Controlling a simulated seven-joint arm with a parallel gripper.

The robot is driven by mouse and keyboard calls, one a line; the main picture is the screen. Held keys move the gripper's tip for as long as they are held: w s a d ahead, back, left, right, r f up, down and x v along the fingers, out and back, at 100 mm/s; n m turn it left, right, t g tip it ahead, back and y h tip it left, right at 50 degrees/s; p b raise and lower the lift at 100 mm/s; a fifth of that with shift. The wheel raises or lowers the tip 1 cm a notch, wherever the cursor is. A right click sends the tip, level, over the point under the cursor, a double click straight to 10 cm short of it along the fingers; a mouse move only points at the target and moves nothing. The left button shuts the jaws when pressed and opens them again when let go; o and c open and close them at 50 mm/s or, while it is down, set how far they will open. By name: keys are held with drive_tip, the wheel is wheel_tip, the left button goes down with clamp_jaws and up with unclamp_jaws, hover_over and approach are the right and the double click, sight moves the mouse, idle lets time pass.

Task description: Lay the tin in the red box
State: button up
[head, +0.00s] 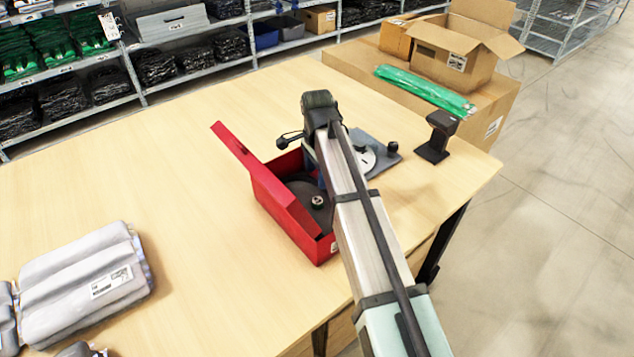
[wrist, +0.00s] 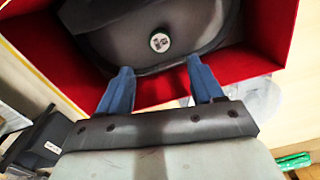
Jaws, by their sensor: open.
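The red box (head: 272,200) stands on the table with its lid tilted up at the left. A dark grey item with a rounded edge (wrist: 120,48) lies inside it. A small round object with a pale rim and dark marks, seemingly the tin (wrist: 159,42), rests on the dark item inside the box; it also shows in the head view (head: 317,202). My gripper (wrist: 163,85) is open, its two blue fingers apart and empty, over the edge of the box near the small object. In the head view my arm hides most of the gripper and part of the box.
A grey plate with a white disc (head: 385,152) lies right of the box, partly behind my arm. A black scanner-like device on a stand (head: 437,137) is further right. Grey wrapped packages (head: 78,285) lie at the left. The table (head: 140,180) between is clear.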

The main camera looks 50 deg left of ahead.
drive_tip(key=shift+r, duration=0.9)
